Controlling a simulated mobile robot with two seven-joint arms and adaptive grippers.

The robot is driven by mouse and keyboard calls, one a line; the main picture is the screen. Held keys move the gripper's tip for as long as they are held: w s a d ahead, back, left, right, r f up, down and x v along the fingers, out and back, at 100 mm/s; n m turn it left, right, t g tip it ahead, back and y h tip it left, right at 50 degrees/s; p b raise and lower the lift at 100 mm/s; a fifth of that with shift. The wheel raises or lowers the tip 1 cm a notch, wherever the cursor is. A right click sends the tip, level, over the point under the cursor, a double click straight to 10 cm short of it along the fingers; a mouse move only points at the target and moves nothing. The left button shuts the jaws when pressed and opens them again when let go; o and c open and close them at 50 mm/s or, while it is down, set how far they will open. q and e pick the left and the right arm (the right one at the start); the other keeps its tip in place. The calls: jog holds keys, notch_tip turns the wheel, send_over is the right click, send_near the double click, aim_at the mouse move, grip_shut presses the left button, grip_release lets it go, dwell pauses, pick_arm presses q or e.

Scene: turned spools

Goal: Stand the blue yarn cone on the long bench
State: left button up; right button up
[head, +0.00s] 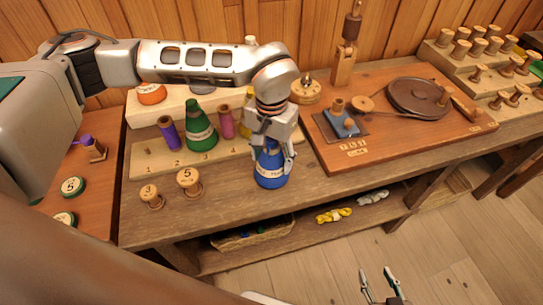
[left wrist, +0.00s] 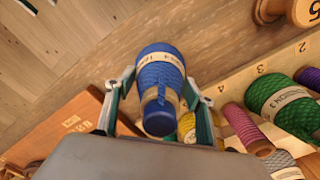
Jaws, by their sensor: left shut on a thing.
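The blue yarn cone (head: 270,176) is upright over the front part of the long bench (head: 225,215), just left of the large wooden board. My left gripper (head: 272,152) is shut on its upper part from above. In the left wrist view the blue cone (left wrist: 160,75) sits between the two fingers of the left gripper (left wrist: 159,84), with a pale label band around it. I cannot tell whether its base touches the bench top. My right gripper (head: 381,284) is open and empty, low in the head view, over the floor in front of the bench.
A numbered rack (head: 150,170) holds purple, green, pink and yellow yarn behind the cone. Two wooden spools (head: 189,182) stand left on the bench. The board (head: 400,135) with a winder lies to the right. Yarn skeins (head: 333,215) lie on the lower shelf.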

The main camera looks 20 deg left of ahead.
pick_arm(q)
jog(key=shift+f, duration=0.1)
jog(key=o, duration=1.6)
jog(key=shift+r, duration=0.4)
notch_tip(320, 180, up, 11)
jog(key=shift+r, duration=0.2)
